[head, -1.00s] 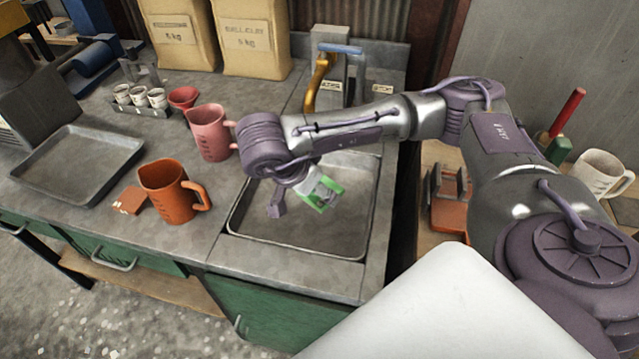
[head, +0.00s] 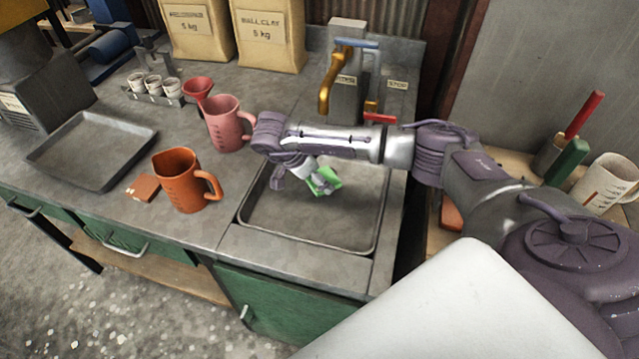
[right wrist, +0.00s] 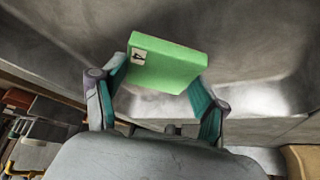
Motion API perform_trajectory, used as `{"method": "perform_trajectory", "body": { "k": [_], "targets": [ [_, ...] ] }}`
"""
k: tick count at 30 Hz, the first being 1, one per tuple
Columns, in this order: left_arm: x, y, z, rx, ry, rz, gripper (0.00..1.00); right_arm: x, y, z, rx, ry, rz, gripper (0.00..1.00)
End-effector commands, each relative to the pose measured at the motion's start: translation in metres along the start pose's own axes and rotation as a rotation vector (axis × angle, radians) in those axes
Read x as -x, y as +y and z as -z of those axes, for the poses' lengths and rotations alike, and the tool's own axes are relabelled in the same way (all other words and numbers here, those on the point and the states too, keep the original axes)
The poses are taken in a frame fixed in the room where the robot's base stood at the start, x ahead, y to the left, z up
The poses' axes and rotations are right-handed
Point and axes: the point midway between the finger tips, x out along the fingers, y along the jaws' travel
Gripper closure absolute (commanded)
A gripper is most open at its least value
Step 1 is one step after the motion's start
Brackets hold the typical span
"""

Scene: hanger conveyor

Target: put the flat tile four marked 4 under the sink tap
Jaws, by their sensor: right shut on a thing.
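The flat green tile (head: 329,177) is in my right gripper (head: 322,184), over the sink basin (head: 310,232). In the right wrist view the tile (right wrist: 165,64) sits between the two teal fingers (right wrist: 160,90), with a small pale label bearing a dark mark at its left end. The right gripper is shut on it. The basin surface shows behind the tile; I cannot tell how high above it the tile is. The golden sink tap (head: 328,85) stands behind the basin on a grey column, beyond my right forearm. My left gripper is not in view.
Left of the sink stand a pink jug (head: 224,125), an orange jug (head: 180,182), a small orange-brown tile (head: 143,187) and a grey tray (head: 90,150). A red lever (head: 380,118) is right of the tap. A white mug (head: 607,183) stands at the right.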

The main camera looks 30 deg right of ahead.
Motion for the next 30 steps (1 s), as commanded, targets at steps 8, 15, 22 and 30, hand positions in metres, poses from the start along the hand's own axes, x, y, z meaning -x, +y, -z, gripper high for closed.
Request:
{"method": "perform_trajectory", "body": {
  "k": [8, 15, 22, 30],
  "targets": [
    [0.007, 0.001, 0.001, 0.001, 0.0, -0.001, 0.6, -0.027, 0.002, -0.016, 0.002, 0.001, -0.002, 0.73],
    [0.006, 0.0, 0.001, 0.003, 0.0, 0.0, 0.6, -0.028, 0.001, -0.016, 0.001, 0.001, -0.001, 0.73],
    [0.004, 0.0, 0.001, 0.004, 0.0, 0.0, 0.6, -0.03, 0.001, -0.017, 0.001, 0.001, -0.001, 0.08],
    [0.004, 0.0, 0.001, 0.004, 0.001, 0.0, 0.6, -0.03, 0.001, -0.017, 0.001, 0.001, -0.001, 0.03]
  ]
}}
